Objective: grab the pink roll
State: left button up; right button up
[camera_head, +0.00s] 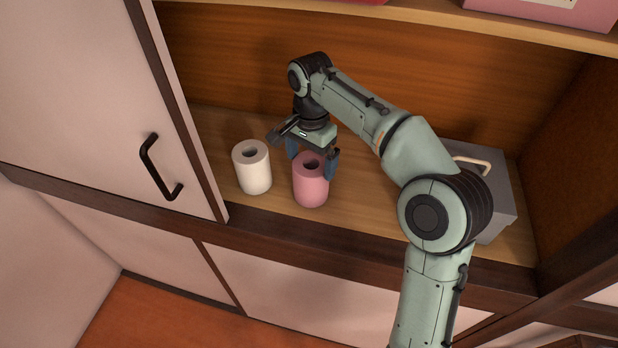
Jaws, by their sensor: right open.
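The pink roll (311,186) stands upright on the wooden shelf, with its hollow core facing up. My right gripper (312,162) points down over it, open, with one blue-grey finger on each side of the roll's upper part. I cannot tell whether the fingers touch the roll. My left gripper is not in view.
A white roll (252,168) stands upright just left of the pink one. A grey box (497,192) with a light handle is at the right of the shelf (367,216), partly behind my right arm. A cabinet door with a black handle (160,167) is at the left.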

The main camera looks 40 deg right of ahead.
aim_at(310, 187)
notch_tip(310, 187, down, 5)
jog(key=shift+w+d+r+b, duration=0.1)
jog(key=shift+d+r+b, duration=0.05)
jog(key=shift+b, duration=0.25)
jog(key=shift+c, duration=0.3)
jog(key=shift+w, duration=0.1)
jog(key=c, duration=0.7)
jog(key=shift+r, duration=0.1)
